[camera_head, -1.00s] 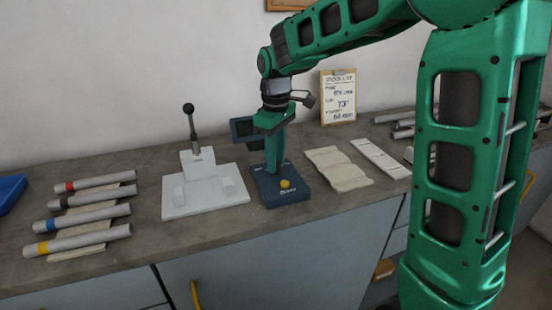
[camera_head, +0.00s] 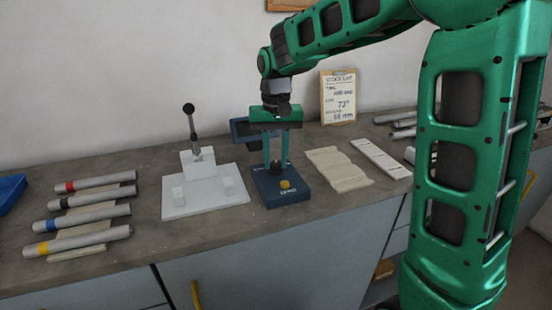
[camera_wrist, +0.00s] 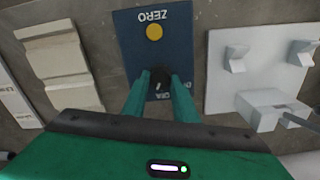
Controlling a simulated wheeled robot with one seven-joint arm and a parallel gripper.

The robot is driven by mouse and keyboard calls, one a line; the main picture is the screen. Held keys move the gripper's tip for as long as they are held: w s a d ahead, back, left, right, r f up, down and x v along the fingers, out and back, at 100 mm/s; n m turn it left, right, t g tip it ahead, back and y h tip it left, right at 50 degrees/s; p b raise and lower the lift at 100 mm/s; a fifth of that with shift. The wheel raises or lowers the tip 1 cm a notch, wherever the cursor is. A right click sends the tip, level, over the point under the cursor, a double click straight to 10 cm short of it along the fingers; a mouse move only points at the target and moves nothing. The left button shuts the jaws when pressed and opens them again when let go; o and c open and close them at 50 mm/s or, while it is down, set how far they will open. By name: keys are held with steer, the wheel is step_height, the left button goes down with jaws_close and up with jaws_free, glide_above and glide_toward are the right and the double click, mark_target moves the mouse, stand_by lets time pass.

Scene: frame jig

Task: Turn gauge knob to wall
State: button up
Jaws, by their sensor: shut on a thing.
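The gauge (camera_head: 297,194) is a dark blue box on the bench with a yellow button (camera_head: 285,184) at its front. In the wrist view the button (camera_wrist: 154,32) sits beside the word ZERO. The small black gauge knob (camera_wrist: 160,80) carries a white mark and lies between my fingertips. My gripper (camera_head: 276,166) points down over the gauge, shut on the knob; the fingers also show in the wrist view (camera_wrist: 161,82). Labels near the knob are partly covered by the fingers and hard to read. A dark screen (camera_head: 241,130) stands behind, partly hidden by my gripper.
A white jig with a black-knobbed lever (camera_head: 205,201) stands close left of the gauge. Tubes with coloured bands (camera_head: 80,223) lie further left. A beige folded mat (camera_head: 338,169) and a pale slotted strip (camera_head: 381,158) lie to the right. A clipboard (camera_head: 338,98) leans on the wall.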

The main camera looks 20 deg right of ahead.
mark_target(275, 163)
steer(key=m, duration=0.3)
steer(key=shift+w+r+m, duration=0.1)
steer(key=shift+w+m, duration=0.1)
steer(key=shift+m, duration=2)
steer(key=o, duration=1)
steer(key=shift+s, duration=0.1)
step_height(275, 163, up, 11)
steer(key=shift+f, duration=0.2)
